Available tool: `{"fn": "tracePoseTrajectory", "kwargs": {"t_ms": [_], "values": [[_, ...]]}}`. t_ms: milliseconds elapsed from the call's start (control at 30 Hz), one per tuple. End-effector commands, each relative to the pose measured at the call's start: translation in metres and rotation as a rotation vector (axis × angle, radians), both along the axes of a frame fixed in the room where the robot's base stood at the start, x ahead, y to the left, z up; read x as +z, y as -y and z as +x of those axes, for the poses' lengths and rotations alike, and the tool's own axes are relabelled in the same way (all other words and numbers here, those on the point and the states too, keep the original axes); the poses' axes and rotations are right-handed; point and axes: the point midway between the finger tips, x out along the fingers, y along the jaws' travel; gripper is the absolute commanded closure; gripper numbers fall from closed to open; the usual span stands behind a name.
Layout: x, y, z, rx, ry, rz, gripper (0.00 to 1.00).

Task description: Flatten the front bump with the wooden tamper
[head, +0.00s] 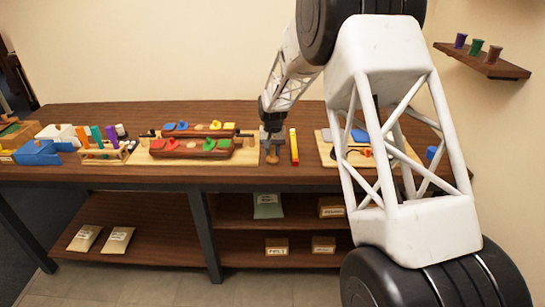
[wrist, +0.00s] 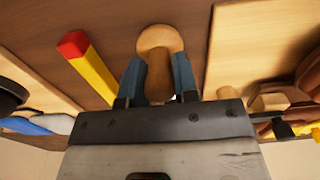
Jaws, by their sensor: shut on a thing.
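Two long brown saddle forms lie on the board to the left of my gripper. The rear form (head: 198,132) carries blue and yellow ones. A bump is too small to make out on either form.
A yellow bar with a red end (head: 294,147) lies just right of my gripper and shows in the wrist view (wrist: 85,65). Farther right is another pale board (head: 326,152) with blue and orange items. A rack with colored tools (head: 103,148) and a blue box (head: 38,153) stand left.

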Motion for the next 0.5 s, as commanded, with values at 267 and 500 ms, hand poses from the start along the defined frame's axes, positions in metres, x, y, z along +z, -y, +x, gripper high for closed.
{"fn": "tracePoseTrajectory", "kwargs": {"t_ms": [267, 500], "values": [[0.0004, 0.0, 0.0002, 0.0, 0.001, 0.0, 0.89], [0.0045, -0.0001, 0.0004, 0.0, 0.001, 0.0, 0.89]]}}
